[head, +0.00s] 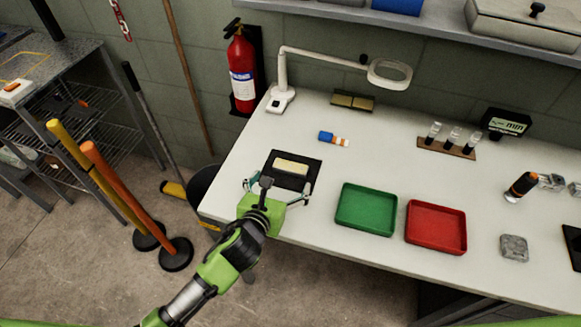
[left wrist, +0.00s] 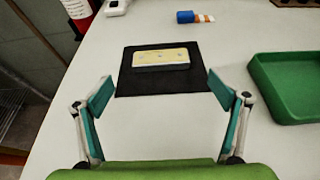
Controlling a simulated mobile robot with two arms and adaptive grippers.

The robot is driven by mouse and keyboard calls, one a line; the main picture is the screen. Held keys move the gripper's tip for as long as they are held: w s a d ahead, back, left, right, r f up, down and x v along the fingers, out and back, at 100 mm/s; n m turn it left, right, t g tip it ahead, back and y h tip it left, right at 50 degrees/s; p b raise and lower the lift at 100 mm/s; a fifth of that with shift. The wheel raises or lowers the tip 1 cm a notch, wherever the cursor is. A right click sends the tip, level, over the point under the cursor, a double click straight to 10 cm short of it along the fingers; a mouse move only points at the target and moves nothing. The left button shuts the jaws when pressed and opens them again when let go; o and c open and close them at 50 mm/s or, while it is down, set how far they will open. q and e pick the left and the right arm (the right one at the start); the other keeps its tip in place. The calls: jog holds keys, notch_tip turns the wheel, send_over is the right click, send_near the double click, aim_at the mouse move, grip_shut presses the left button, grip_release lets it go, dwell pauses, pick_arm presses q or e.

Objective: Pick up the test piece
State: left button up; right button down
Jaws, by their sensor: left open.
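The test piece looks to be the pale yellow block (head: 291,167) lying flat on a black mat (head: 311,179) near the table's left end. In the left wrist view the block (left wrist: 161,59) shows a yellow top with small marks and a grey side, on the far part of the mat (left wrist: 133,87). My left gripper (head: 278,194) is open and empty at the mat's near edge. In the left wrist view its fingers (left wrist: 161,95) are spread wide, short of the block and apart from it. My right gripper is not in view.
A green tray (head: 366,210) and a red tray (head: 436,228) stand right of the mat. A blue-and-orange item (head: 333,139) lies behind it. A magnifier lamp (head: 281,98) and fire extinguisher (head: 242,70) are farther back. Bare table lies between mat and green tray.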

aim_at(288, 170)
pick_arm(q)
jog(key=shift+x, duration=3)
jog(key=shift+c, duration=0.4)
jog(key=c, duration=1.2)
jog(key=shift+r, duration=0.1)
